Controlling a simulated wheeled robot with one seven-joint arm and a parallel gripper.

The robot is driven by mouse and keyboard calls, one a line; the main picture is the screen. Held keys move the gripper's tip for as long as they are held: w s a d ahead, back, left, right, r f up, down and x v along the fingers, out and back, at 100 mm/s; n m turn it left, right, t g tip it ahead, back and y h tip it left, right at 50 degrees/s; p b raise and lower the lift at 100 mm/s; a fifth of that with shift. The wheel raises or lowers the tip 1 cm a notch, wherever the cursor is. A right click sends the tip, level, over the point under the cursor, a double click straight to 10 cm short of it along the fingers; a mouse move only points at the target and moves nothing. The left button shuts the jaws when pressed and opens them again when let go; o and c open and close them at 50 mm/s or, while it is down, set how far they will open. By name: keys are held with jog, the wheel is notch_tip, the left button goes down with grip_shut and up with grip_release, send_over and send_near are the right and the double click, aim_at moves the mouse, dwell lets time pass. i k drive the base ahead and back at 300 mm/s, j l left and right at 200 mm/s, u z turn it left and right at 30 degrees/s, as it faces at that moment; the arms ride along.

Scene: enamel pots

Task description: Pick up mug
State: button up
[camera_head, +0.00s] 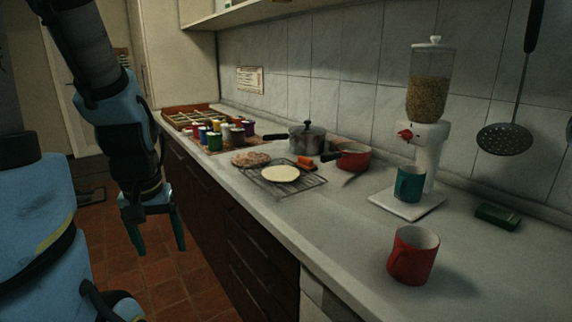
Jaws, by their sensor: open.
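A red mug (413,257) stands upright on the counter at the lower right, its handle towards the left front. A second, teal mug (410,184) stands on the white base of the grain dispenser, under its spout. My gripper (157,249) hangs at the left, pointing down in front of the counter, over the floor. Its two fingers are apart with nothing between them. It is well away from both mugs.
The dispenser (428,150) stands behind the red mug. A dark green box (497,216) lies to the right. A wire rack (287,187) with flat breads, a lidded pot (307,139), a red pan (353,159) and several small jars stand farther back. Counter (330,225) left of the red mug is clear.

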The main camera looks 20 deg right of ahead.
aim_at(409, 186)
jog(key=z, duration=1.45)
